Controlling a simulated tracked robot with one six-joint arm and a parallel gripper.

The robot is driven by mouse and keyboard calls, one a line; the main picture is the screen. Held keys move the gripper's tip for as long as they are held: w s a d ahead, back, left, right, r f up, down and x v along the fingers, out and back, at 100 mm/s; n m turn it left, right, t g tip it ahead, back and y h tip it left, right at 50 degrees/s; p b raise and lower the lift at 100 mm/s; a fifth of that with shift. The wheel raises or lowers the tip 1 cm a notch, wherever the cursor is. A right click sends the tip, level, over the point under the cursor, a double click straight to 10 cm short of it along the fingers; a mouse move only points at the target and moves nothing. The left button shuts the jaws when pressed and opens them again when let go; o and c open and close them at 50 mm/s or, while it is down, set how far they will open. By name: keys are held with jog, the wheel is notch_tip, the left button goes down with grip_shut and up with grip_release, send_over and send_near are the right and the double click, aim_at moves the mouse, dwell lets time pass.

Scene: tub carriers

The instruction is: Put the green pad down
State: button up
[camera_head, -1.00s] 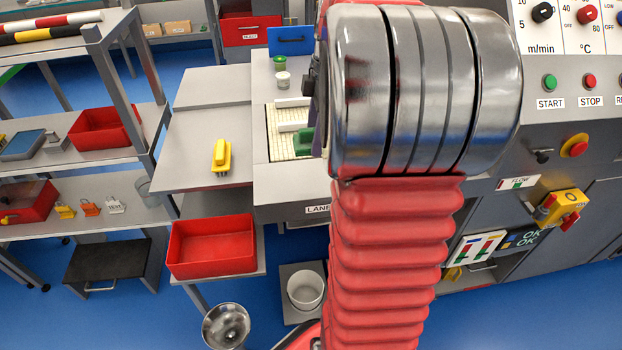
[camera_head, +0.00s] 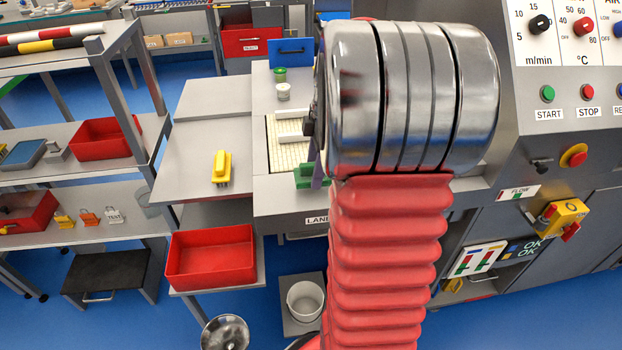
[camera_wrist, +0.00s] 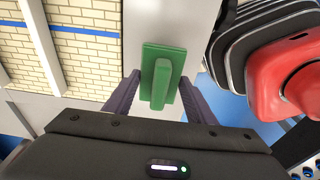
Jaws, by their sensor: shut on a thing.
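The green pad (camera_wrist: 163,75) is a flat green block with a raised green grip bar. My gripper (camera_wrist: 152,92) is shut on it, with the two purple fingers on either side in the wrist view. In the head view the green pad (camera_head: 303,178) shows beside my gripper (camera_head: 316,176), near the front edge of the lane table; my arm hides part of it. In the wrist view a pale grey surface lies behind the pad. I cannot tell whether the pad touches it.
The lane has a cream tiled belt (camera_head: 283,159) with light bars across it. A yellow block with a handle (camera_head: 221,168) stands on the grey side table (camera_head: 190,185). A red tub (camera_head: 211,256) sits below. The side table is mostly clear.

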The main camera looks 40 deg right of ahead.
jog(key=shift+f, duration=1.5)
jog(key=o, duration=0.9)
jog(key=shift+o, duration=0.2)
jog(key=r, duration=0.4)
jog(key=d+r, duration=0.1)
jog(key=r, duration=0.3)
jog(key=s+r, duration=0.1)
jog(key=r, duration=0.3)
jog(key=shift+d, duration=0.2)
